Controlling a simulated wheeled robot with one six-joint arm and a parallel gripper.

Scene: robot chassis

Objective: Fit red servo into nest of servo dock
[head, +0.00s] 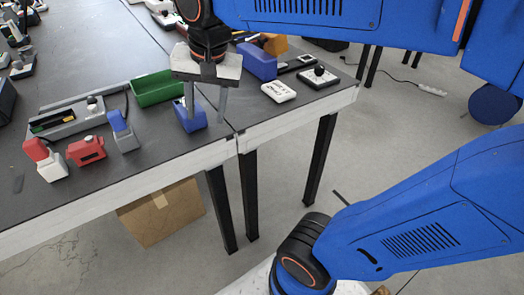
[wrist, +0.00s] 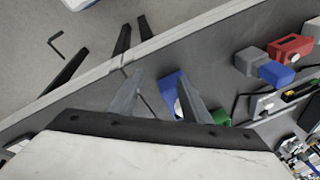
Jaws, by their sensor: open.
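My gripper (head: 206,118) is open and empty above the table's front edge, its fingers pointing down. In the wrist view its two fingers (wrist: 157,92) are apart. The red servo (head: 86,150), a small block with a dark mark on its side, sits on the table well left of my gripper. A red block also shows at the right of the wrist view (wrist: 291,48). A long grey fixture (head: 66,115), with a dark slot and a round pale knob, lies behind the red servo. It may be the servo dock; its nest cannot be made out.
A blue block (head: 190,117) sits just below my gripper. A grey-and-blue piece (head: 122,131) and a red-and-white piece (head: 46,161) flank the red servo. A green bin (head: 157,88) stands behind. A white labelled box (head: 278,92) lies to the right.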

